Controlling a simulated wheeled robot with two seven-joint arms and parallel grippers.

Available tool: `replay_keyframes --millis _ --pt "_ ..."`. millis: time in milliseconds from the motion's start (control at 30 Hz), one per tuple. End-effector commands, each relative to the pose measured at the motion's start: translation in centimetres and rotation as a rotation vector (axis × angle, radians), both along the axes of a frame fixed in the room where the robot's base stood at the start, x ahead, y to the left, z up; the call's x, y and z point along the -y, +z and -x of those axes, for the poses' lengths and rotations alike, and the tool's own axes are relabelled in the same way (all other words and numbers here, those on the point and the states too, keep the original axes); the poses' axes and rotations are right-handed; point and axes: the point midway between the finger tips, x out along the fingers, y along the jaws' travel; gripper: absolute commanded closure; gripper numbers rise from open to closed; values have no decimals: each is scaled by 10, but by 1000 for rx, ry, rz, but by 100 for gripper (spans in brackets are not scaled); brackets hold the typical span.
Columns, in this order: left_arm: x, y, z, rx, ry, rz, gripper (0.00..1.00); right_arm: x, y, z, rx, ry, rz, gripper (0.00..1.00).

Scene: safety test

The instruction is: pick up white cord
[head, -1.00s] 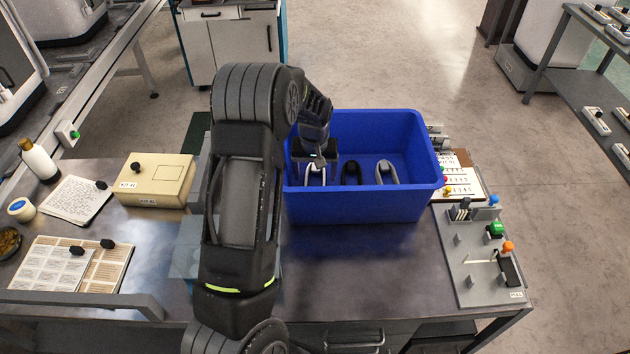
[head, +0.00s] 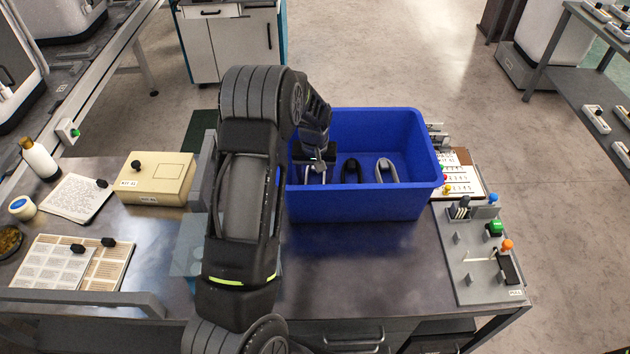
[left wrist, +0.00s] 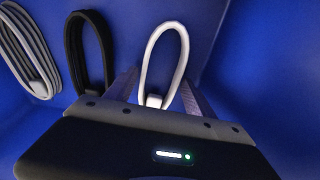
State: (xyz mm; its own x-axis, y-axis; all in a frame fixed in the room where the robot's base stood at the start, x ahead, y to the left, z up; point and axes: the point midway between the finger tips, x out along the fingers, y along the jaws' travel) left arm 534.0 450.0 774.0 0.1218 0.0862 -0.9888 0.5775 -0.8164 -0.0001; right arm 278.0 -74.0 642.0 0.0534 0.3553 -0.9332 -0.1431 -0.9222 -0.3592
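The white cord (left wrist: 149,52) is a coiled loop in the blue bin (head: 362,205). In the left wrist view it stands out between my two fingers, and its lower end is hidden by the gripper body. My left gripper (left wrist: 160,86) is open, with a finger on each side of the cord; I see no clear contact. In the head view the gripper (head: 317,168) is down inside the bin at its left side, partly covering the white cord (head: 309,176). My right gripper is not in view.
A black cord (head: 351,170) and a grey cord (head: 386,170) lie in the bin right of the white one. The bin walls surround the gripper. A grey switch panel (head: 470,270) is at the right; a beige box (head: 150,190) and papers are at the left.

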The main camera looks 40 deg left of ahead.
Motion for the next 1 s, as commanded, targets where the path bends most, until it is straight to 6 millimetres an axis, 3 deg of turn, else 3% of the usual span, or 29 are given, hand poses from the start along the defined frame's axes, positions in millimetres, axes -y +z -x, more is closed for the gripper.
replay_keyframes --millis 667,1000 --pt "0 0 0 0 0 0 94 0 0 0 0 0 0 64" --pt "0 5 -1 2 0 0 95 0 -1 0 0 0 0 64"
